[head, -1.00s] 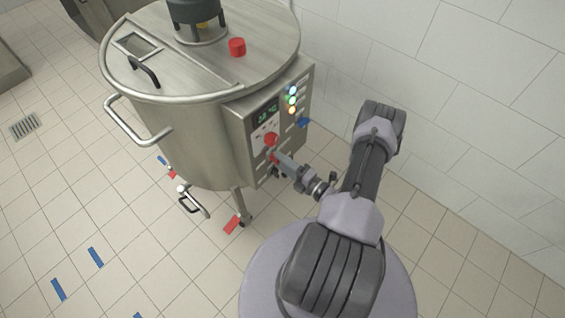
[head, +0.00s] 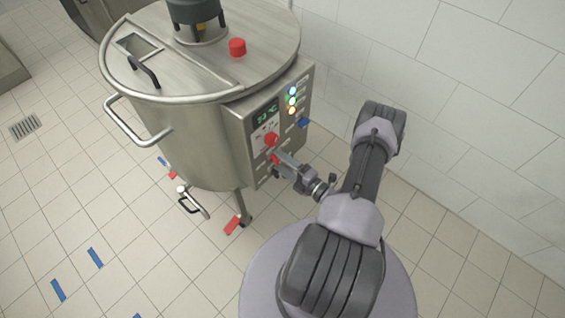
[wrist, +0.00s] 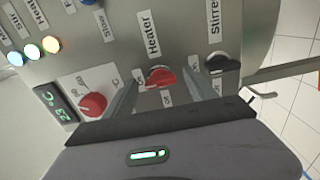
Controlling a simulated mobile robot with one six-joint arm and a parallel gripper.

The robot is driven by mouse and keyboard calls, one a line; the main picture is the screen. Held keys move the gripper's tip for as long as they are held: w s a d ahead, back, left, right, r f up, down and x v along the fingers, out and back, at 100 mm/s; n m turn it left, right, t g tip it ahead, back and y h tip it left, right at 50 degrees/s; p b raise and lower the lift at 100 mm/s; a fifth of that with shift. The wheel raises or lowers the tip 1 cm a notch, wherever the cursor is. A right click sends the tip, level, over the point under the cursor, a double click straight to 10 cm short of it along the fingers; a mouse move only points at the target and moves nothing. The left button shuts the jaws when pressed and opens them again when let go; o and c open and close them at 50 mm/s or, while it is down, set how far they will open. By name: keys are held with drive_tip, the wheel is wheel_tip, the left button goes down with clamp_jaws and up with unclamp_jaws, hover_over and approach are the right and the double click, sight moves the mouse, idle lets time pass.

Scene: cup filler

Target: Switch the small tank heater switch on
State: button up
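The small steel tank (head: 190,125) has a control panel (head: 250,128) on its side. The red heater switch (wrist: 160,76), under the label "Heater", sits between my fingers in the wrist view; it shows as a small red spot in the head view (head: 275,158). My gripper (wrist: 162,82) is open, one finger on each side of the switch. I cannot tell whether the fingers touch it. The small labels beside the switch are partly hidden, and its on or off position is unclear.
A red dial (wrist: 93,104) lies left of my fingers, near the green display (wrist: 56,102). A black stirrer switch (wrist: 218,62) lies close right of my right finger. Lit lamps (head: 292,100) and a blue knob (head: 303,122) are higher on the panel. A tiled wall stands at right.

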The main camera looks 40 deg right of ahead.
drive_tip(key=shift+s, duration=0.1)
drive_tip(key=s+d+p, duration=0.1)
drive_tip(key=s+p, duration=0.3)
drive_tip(key=s, duration=1.3)
drive_tip(key=shift+d, duration=0.15)
drive_tip(key=shift+s, duration=0.1)
drive_tip(key=w+a+r+n+g+y, duration=0.1)
drive_tip(key=w+r+n+g+y, duration=0.3)
drive_tip(key=r+n, duration=0.4)
drive_tip(key=w+a+r+n+g+y, duration=0.1)
drive_tip(key=w+r+n+g+y, duration=0.35)
drive_tip(key=r+n, duration=0.3)
drive_tip(key=w+a+r+n+g, duration=0.4)
drive_tip(key=a+r+n+g, duration=0.2)
drive_tip(key=a+r+n, duration=0.45)
drive_tip(key=s+a+r+n+t+h, duration=0.1)
drive_tip(key=s+a+r+n+h, duration=0.2)
drive_tip(key=a+r+n, duration=0.5)
drive_tip(key=s+a+r+n+t+h, duration=0.1)
drive_tip(key=s+a+r+n+h, duration=0.2)
drive_tip(key=a+r+n, duration=0.5)
drive_tip(key=r+n+h, duration=0.1)
drive_tip(key=n, duration=0.6)
drive_tip(key=shift+s+a+r+h, duration=0.3)
drive_tip(key=shift+s+a+h, duration=0.05)
drive_tip(key=shift+a, duration=0.05)
